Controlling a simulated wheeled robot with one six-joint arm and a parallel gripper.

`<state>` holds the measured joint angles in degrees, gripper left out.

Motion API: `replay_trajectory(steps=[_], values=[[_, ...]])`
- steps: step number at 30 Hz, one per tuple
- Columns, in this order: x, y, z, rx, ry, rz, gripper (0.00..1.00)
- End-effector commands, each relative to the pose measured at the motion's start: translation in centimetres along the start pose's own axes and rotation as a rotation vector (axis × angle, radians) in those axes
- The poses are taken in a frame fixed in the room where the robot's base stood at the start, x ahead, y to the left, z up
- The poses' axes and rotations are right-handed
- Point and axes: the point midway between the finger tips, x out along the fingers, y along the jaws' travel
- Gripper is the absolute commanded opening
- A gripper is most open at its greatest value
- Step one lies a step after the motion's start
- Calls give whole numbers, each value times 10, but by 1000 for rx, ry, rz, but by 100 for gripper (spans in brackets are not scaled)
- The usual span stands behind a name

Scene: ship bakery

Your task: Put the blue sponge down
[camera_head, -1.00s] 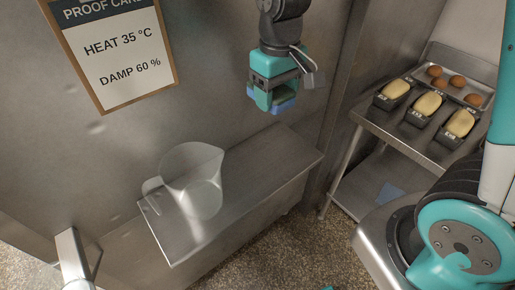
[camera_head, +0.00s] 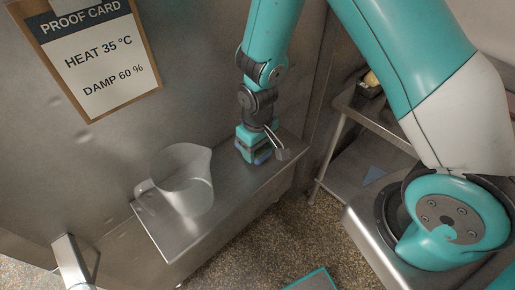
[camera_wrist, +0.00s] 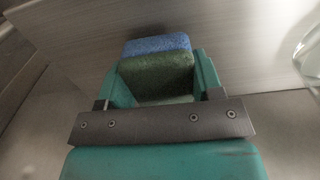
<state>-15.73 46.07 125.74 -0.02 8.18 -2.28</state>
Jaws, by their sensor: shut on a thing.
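The blue sponge (camera_wrist: 157,45) has a dark green side and sits between the fingers of my gripper (camera_wrist: 158,88) in the wrist view. My gripper is shut on it. In the head view my gripper (camera_head: 254,156) points down at the right end of the steel shelf (camera_head: 225,193). A small blue part of the sponge (camera_head: 263,156) shows below the fingers, low over the shelf or touching it; I cannot tell which. Most of the sponge is hidden by the gripper there.
A clear measuring jug (camera_head: 183,183) stands on the shelf, left of my gripper, with bare shelf between them. A proof card (camera_head: 97,62) hangs on the wall. A steel rack (camera_head: 345,120) stands to the right, partly behind my arm.

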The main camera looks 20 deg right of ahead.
Motion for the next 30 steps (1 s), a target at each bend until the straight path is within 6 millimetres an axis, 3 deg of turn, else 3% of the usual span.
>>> replay_trajectory(steps=[4,16,17,19,30], values=[[14,0,1,1,-2,0,41],[21,1,0,1,0,0,41],[19,1,0,1,0,0,67],[19,1,0,1,0,0,83],[13,0,0,1,0,0,86]])
